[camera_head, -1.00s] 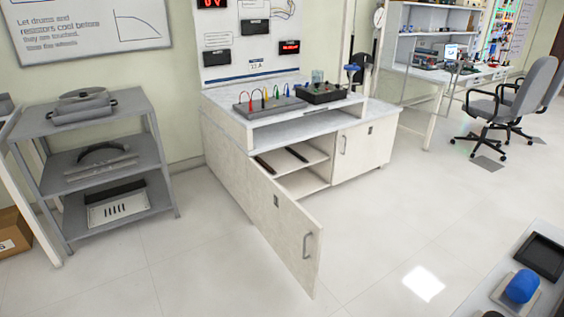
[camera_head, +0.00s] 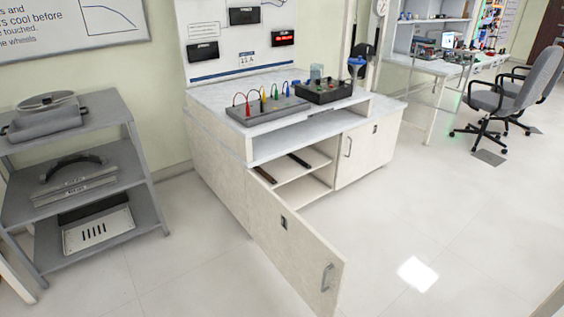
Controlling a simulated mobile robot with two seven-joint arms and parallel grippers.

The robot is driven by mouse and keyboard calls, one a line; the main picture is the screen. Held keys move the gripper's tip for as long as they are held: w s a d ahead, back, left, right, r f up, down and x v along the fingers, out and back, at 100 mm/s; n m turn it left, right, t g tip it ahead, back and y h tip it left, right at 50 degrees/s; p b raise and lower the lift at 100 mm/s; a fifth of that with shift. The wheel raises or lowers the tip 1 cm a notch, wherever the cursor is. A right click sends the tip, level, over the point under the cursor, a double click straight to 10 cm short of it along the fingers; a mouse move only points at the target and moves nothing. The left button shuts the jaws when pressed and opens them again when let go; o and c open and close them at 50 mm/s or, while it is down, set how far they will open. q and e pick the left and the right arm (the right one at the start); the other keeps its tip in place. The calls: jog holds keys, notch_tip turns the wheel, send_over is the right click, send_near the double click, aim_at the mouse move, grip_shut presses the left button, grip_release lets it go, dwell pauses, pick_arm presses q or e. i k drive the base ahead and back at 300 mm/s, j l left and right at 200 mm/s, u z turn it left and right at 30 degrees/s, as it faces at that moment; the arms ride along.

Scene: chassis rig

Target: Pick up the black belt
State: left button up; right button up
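No black belt can be told with certainty. A thin dark strip (camera_head: 299,161) lies flat on the shelf inside the open cabinet, and a brownish strip (camera_head: 265,175) lies left of it. A dark curved band (camera_head: 73,166) stands arched on the middle shelf of the grey rack at left. Any of these is too small to identify surely. The cabinet (camera_head: 207,185) has its left door (camera_head: 297,252) swung out toward me. Neither of my grippers is in view.
The open door juts into the floor in front of the cabinet. The grey rack (camera_head: 148,190) stands left. A terminal box (camera_head: 267,111) with coloured leads and a black box (camera_head: 323,92) sit on the cabinet top. Office chairs (camera_head: 512,105) are at right. Floor right of the door is clear.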

aim_at(291, 156)
jog(key=i+j+z, duration=0.3)
jog(key=i+j, duration=0.8)
jog(key=j, duration=0.15)
